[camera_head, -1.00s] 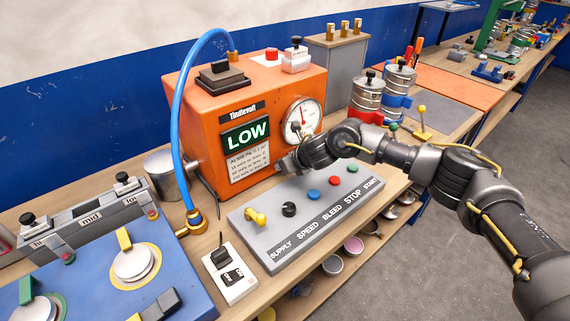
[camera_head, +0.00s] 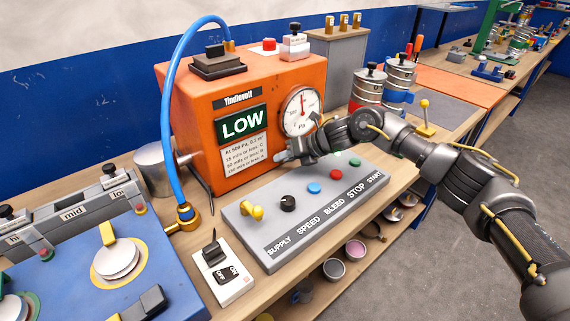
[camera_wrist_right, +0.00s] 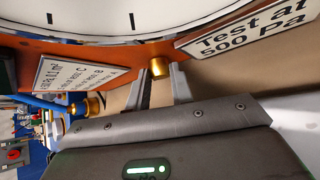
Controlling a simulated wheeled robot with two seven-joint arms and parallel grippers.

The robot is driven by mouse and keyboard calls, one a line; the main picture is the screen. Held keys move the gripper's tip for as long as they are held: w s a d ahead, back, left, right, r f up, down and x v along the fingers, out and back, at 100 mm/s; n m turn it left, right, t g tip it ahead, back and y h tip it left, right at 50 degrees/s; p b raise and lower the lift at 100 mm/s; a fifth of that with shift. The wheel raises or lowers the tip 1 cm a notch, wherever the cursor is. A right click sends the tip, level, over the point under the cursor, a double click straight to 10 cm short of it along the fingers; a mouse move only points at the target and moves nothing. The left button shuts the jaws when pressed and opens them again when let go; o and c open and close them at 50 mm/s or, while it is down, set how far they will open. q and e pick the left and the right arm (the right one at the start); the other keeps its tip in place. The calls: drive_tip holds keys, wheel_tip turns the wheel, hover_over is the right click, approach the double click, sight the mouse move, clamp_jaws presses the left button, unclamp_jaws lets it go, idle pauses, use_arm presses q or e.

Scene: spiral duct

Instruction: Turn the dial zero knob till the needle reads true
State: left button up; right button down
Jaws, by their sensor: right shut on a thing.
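The white round dial (camera_head: 301,112), marked Pa, is on the front of the orange Tindlevolt machine (camera_head: 190,120). Its needle points roughly straight up; the exact reading is too small to tell. The small brass zero knob (camera_wrist_right: 159,67) shows just below the dial's rim in the right wrist view. My right gripper (camera_wrist_right: 161,75) is shut on this knob, a finger on each side. In the head view my right gripper (camera_head: 285,157) is at the lower edge of the dial, and the knob is hidden there. My left gripper is out of view.
A grey control panel (camera_head: 330,205) with a yellow lever, a black knob and coloured buttons lies below my right arm. A blue hose (camera_head: 174,120) arches at the machine's left. A white switch box (camera_head: 222,272) stands in front. Metal canisters (camera_head: 368,88) stand to the right.

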drive_tip(key=shift+d+f+y+b, duration=0.1)
drive_tip(key=shift+y+b, duration=0.2)
drive_tip(key=shift+b, duration=0.05)
drive_tip(key=shift+m, duration=0.3)
drive_tip(key=c, duration=1.5)
unclamp_jaws()
drive_tip(key=shift+w, duration=0.1)
drive_tip(key=shift+o, duration=1.3)
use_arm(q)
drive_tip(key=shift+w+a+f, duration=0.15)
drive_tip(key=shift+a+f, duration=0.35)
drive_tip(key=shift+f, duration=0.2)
